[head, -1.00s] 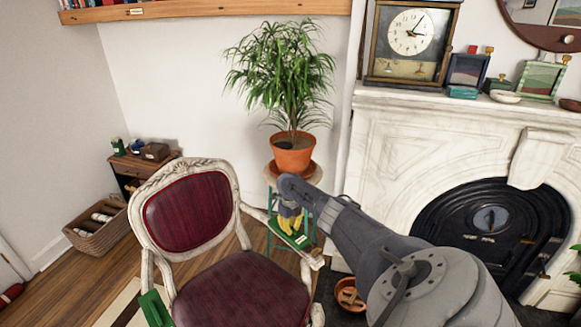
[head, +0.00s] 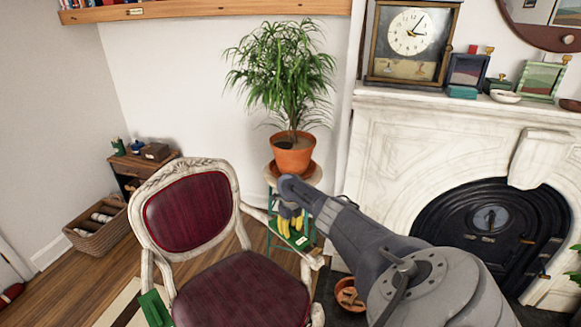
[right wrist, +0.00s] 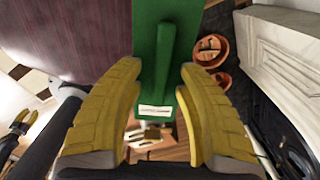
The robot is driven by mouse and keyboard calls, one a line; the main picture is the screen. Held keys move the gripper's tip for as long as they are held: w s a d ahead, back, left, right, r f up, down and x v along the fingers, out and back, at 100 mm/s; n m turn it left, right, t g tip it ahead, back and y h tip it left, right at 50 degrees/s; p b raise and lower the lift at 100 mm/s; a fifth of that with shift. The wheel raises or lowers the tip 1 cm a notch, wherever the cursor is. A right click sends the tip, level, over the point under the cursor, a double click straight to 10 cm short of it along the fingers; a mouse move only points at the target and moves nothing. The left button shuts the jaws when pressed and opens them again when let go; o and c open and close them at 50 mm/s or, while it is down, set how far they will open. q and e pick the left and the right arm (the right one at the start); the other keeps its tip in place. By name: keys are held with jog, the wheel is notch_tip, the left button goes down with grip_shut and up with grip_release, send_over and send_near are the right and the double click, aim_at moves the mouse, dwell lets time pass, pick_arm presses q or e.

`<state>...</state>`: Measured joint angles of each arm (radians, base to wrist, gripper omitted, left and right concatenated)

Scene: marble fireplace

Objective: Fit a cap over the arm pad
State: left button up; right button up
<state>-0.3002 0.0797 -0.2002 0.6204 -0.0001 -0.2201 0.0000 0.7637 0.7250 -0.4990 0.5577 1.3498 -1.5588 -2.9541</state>
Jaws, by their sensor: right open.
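A carved cream armchair (head: 143,222) with dark red upholstery stands at left centre. A flat green cap (head: 303,243) with a white label lies at its right armrest, over where the arm pad is; the pad is hidden. The right wrist view shows this cap (right wrist: 148,85) with a raised green bar along it. My right gripper (head: 291,224) is just above the cap. Its yellow fingers (right wrist: 160,100) are open, one on each side of the bar and apart from it. Another green cap (head: 155,309) is on the left armrest. Yellow fingers of my left gripper seem to show small in the right wrist view (right wrist: 19,123).
A potted plant (head: 293,155) on a stool stands behind the right armrest. The marble fireplace (head: 400,150) is close on the right. A terracotta pot (head: 349,294) is on the floor. A wicker basket (head: 97,235) and small cabinet (head: 130,168) stand at the left wall.

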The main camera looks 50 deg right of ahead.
notch_tip(320, 180, up, 12)
dwell(0.8)
jog(key=shift+f, duration=0.1)
